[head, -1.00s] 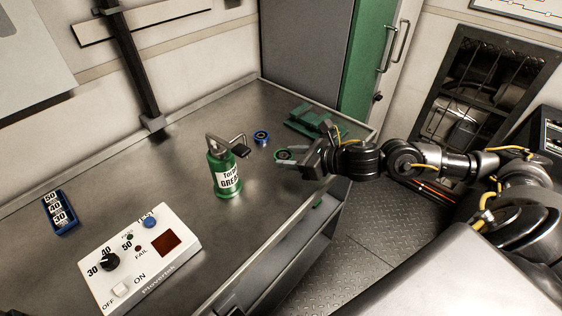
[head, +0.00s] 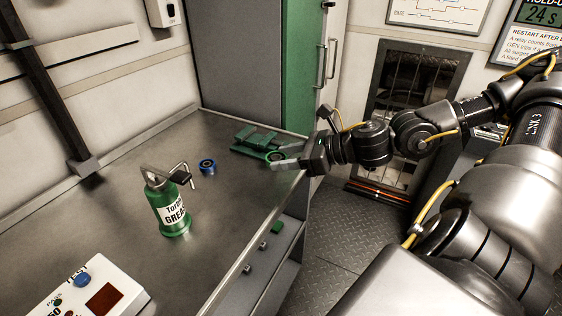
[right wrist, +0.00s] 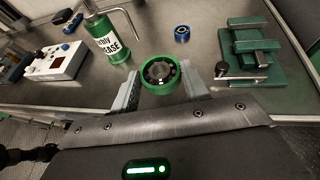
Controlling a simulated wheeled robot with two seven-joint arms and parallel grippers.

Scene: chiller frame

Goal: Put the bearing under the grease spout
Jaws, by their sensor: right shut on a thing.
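A bearing with a green outer ring and dark balls (right wrist: 161,75) is held between the two fingers of my right gripper (right wrist: 163,88) in the right wrist view. In the head view the green-ringed bearing (head: 275,156) shows at the fingertips of my right gripper (head: 280,160), over the bench's right edge area. The green grease can (head: 172,212) stands upright on the bench to the left, also in the right wrist view (right wrist: 110,45). Its bent grease spout (head: 182,170) points right, apart from the held bearing. My left gripper is not in view.
A blue-ringed bearing (head: 208,166) lies on the bench between the can and a green vise-like fixture (head: 258,136) at the back right. A white test box (head: 85,293) is at the front left. The bench (head: 225,200) between the can and my gripper is clear.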

